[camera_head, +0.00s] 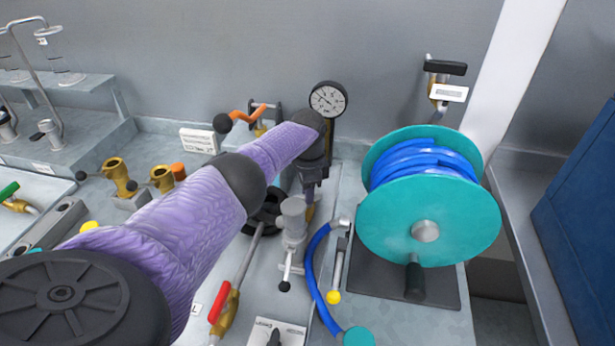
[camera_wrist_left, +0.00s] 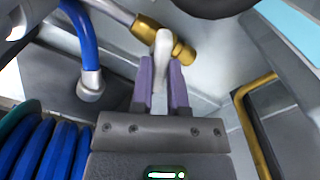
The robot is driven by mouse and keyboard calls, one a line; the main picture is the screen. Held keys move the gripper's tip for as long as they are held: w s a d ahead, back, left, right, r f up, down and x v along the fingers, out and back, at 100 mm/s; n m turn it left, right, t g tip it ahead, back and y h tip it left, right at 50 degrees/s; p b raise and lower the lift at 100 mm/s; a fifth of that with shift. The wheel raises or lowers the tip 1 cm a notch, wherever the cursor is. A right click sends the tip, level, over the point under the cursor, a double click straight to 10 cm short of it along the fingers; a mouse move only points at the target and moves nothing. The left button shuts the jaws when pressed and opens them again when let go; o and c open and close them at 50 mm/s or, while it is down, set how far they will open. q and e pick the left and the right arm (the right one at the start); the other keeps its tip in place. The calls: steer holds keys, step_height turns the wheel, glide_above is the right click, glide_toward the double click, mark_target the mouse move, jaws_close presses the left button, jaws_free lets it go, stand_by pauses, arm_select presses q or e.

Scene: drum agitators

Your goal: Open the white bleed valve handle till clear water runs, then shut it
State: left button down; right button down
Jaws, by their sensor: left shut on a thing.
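My left gripper (camera_head: 309,190) reaches down at the middle of the head view, on a purple-sleeved arm coming in from the left. In the left wrist view its two purple fingers (camera_wrist_left: 160,84) are shut on the white bleed valve handle (camera_wrist_left: 162,52), one on each side. The handle sits on a brass valve body (camera_wrist_left: 183,54) on a pale pipe. In the head view the handle is hidden behind my gripper; a bit of brass shows just below it. I see no running water in either view. My right gripper is not in view.
A teal reel (camera_head: 425,225) with blue hose stands right of my gripper. A pressure gauge (camera_head: 328,99) stands behind it. A grey fitting with a black-knobbed lever (camera_head: 293,215) and a red-handled valve (camera_head: 224,308) are close below. An orange crank (camera_head: 245,117) is behind left.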

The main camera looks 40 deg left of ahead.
arm_select(q)
steer(key=n, duration=0.3)
steer(key=shift+n+p, duration=0.3)
steer(key=shift+p, duration=0.05)
steer(key=shift+n, duration=1.4)
steer(key=c, duration=0.6)
jaws_free()
step_height(320, 180, up, 10)
steer(key=p, duration=0.6)
